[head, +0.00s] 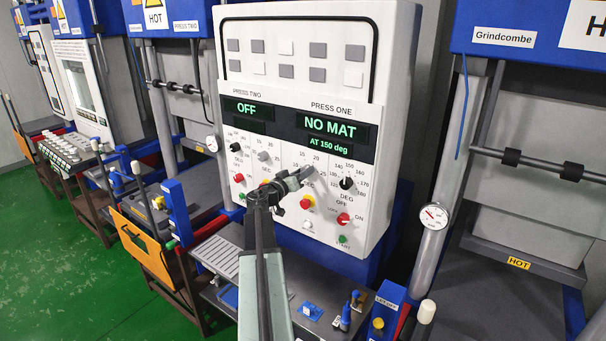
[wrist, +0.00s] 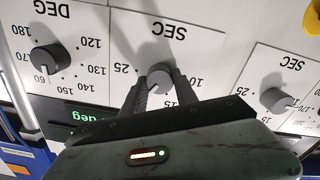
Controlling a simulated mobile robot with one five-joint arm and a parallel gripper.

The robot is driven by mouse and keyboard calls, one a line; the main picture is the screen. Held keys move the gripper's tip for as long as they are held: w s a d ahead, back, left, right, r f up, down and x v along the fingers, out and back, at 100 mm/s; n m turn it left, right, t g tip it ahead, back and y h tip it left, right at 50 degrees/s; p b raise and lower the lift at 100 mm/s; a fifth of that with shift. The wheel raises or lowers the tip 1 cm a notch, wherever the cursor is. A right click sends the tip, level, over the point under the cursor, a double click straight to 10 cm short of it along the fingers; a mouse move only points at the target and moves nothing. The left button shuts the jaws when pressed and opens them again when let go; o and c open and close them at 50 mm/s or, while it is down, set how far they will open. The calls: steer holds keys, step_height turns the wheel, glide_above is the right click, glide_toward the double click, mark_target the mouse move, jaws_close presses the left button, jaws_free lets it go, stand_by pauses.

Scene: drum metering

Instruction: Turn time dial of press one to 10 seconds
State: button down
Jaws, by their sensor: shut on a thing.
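The time dial of press one is a grey knob (wrist: 159,74) under the label SEC, upside down in the wrist view, with 10, 15 and 25 around it. My gripper (wrist: 160,88) is shut on this dial, one finger on each side. I cannot read its pointer clearly. In the head view my gripper (head: 303,178) is at the control panel (head: 330,100) and hides the dial. The press one display (head: 330,131) reads NO MAT, AT 150 deg.
The press one DEG dial (head: 346,183) is just right of my gripper, with a red ON/OFF knob (head: 343,219) below it.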

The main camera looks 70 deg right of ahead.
steer(key=shift+n, duration=0.3)
steer(key=n, duration=2.3)
steer(key=shift+w+d+f, duration=0.1)
steer(key=shift+w, duration=0.05)
steer(key=shift+n, duration=0.3)
steer(key=c, duration=1)
jaws_free()
steer(key=shift+o, duration=0.2)
steer(key=shift+f, duration=0.1)
